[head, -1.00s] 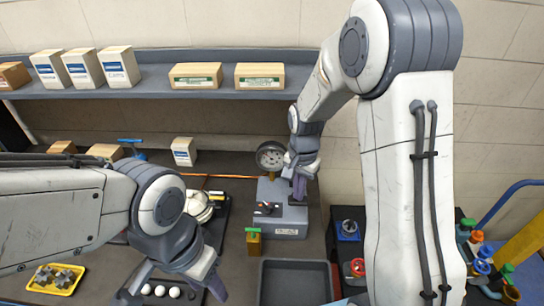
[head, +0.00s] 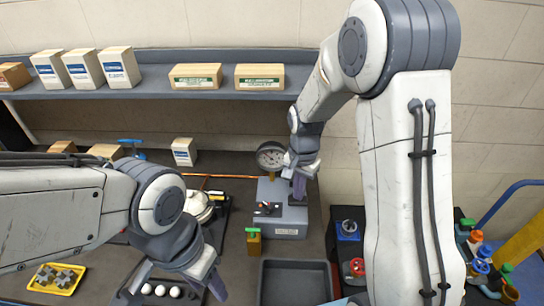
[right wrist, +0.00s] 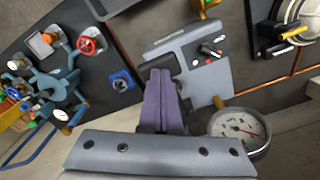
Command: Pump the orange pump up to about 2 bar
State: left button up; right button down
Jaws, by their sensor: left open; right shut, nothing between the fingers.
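A grey box-shaped unit (head: 290,218) stands on the bench with a round white-faced gauge (head: 270,156) at its back left. No clearly orange pump body shows. In the right wrist view the gauge (right wrist: 240,130) has a red needle, but its reading is too small to tell. My right gripper (head: 299,188) is shut and empty over the unit's dark block (right wrist: 160,68). Its purple fingers (right wrist: 160,98) overlap the block; I cannot tell whether they touch it.
A small brown block with a green top (head: 253,240) stands just left of the unit. An empty grey tray (head: 296,265) lies in front. A shelf with boxes (head: 170,92) runs behind.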

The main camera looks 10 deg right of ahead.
notch_tip(320, 180, up, 5)
jog(key=p, duration=0.4)
dwell(0.3)
jog(key=s+a+f+n+b, duration=0.2)
jog(key=s+a+n+b, duration=0.6)
jog(key=s+a, duration=0.3)
jog(key=s+a+f+n+b, duration=0.1)
jog(key=s+n+b, duration=0.1)
jog(key=s+n, duration=0.2)
jog(key=s+a+f+n+y+b, duration=0.1)
jog(key=s+a+n+b, duration=0.1)
jog(key=s, duration=0.6)
jog(key=n+b, duration=0.1)
jog(key=n, duration=0.1)
jog(key=shift+s+f+n, duration=0.25)
jog(key=shift+s+n, duration=0.05)
jog(key=shift+s, duration=0.1)
